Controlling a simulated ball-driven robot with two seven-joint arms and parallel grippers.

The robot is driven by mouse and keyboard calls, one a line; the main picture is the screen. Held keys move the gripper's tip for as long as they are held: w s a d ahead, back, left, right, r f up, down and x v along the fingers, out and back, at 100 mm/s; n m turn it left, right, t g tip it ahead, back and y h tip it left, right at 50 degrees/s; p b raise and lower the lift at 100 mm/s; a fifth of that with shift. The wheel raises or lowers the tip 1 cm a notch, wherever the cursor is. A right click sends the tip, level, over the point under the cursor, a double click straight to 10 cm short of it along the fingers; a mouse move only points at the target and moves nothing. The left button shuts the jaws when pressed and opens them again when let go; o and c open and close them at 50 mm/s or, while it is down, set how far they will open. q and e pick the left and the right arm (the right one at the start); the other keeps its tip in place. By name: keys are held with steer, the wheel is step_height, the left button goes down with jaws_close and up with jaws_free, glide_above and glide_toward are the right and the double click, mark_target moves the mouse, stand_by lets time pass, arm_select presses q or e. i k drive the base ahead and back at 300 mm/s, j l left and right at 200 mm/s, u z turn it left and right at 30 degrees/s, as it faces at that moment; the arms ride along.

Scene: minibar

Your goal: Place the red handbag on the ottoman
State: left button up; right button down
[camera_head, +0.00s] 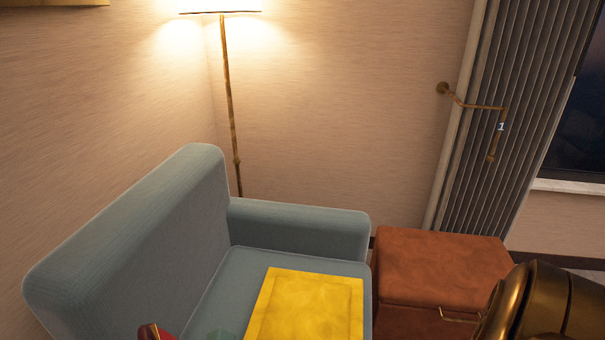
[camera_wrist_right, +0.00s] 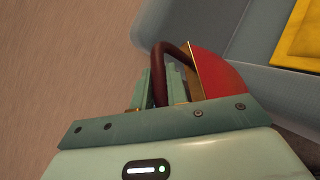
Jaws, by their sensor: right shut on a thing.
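The red handbag (camera_wrist_right: 218,75) is in the right wrist view, with a gold edge and a dark red looped handle (camera_wrist_right: 164,55). My right gripper (camera_wrist_right: 166,92) is shut on this handle, and the bag hangs beside the fingers, partly hidden by the gripper body. In the head view only a small red piece of the bag (camera_head: 149,332) shows at the bottom edge, in front of the sofa. The ottoman (camera_head: 440,262) is a brownish-orange block at the lower right, its top bare. The bag is apart from it, to its left. My left gripper is not in view.
A blue-grey sofa (camera_head: 135,240) with a yellow flat cushion (camera_head: 308,305) stands left of the ottoman. A bronze rounded object (camera_head: 545,305) covers the ottoman's near right corner. A floor lamp (camera_head: 229,110) stands behind the sofa; a brass wall fixture (camera_head: 480,105) is above the ottoman.

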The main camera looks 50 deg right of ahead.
mark_target(444, 266)
steer(key=k+l, duration=0.35)
steer(key=k, duration=0.15)
steer(key=k+l+z, duration=0.15)
steer(key=k+l, duration=0.15)
steer(key=k, duration=0.2)
steer(key=l, duration=0.75)
steer(key=i+l+z, duration=0.1)
steer(key=l, duration=0.65)
steer(key=i+l, duration=0.1)
steer(key=l, duration=0.7)
steer(key=z, duration=0.05)
